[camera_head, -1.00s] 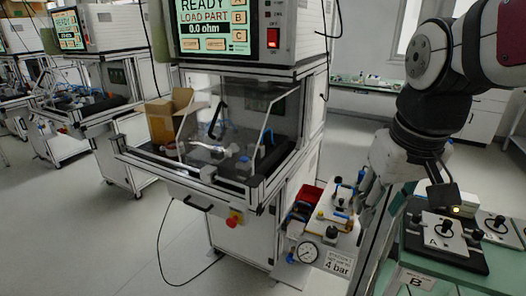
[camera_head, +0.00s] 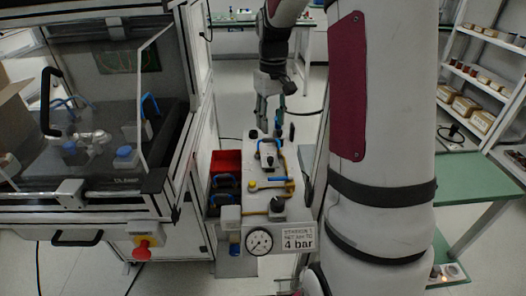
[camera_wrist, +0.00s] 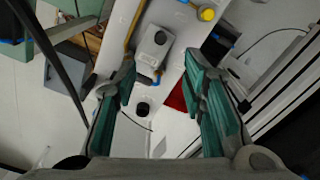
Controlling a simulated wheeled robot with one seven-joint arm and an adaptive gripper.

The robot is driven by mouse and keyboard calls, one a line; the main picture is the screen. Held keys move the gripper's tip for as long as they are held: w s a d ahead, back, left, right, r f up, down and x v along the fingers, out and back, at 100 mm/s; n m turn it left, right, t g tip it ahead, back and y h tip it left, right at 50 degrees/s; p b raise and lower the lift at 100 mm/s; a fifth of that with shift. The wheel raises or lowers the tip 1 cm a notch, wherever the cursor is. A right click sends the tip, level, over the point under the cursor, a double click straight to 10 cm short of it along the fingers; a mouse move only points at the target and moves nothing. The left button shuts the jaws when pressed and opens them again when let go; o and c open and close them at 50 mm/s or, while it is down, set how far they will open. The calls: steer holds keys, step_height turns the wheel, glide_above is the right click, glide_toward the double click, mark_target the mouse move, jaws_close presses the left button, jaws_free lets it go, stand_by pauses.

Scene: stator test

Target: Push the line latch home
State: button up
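A white pneumatic panel (camera_head: 237,199) stands beside the test station, carrying valves, yellow tubing and blue handles. I cannot tell for sure which fitting is the line latch. A blue-handled fitting (camera_head: 268,146) sits at the panel's far part, and a yellow knob (camera_head: 252,185) is nearer. My gripper (camera_head: 271,126) points down over the panel's far end. In the wrist view my gripper (camera_wrist: 160,70) is open, its two green fingers apart with nothing held. A white block with a dark round top (camera_wrist: 154,44) and a black knob (camera_wrist: 142,107) show between and beyond the fingers.
A pressure gauge (camera_head: 259,241) and a "4 bar" sign (camera_head: 297,240) are at the panel's front. A red bin (camera_head: 226,161) stands left of it. The station with its red stop button (camera_head: 142,248) is further left; a green table (camera_head: 470,205) is right.

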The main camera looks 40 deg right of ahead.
mark_target(271, 158)
step_height(271, 158, down, 12)
steer(key=shift+f+b, duration=0.2)
steer(key=shift+b, duration=0.85)
jaws_close()
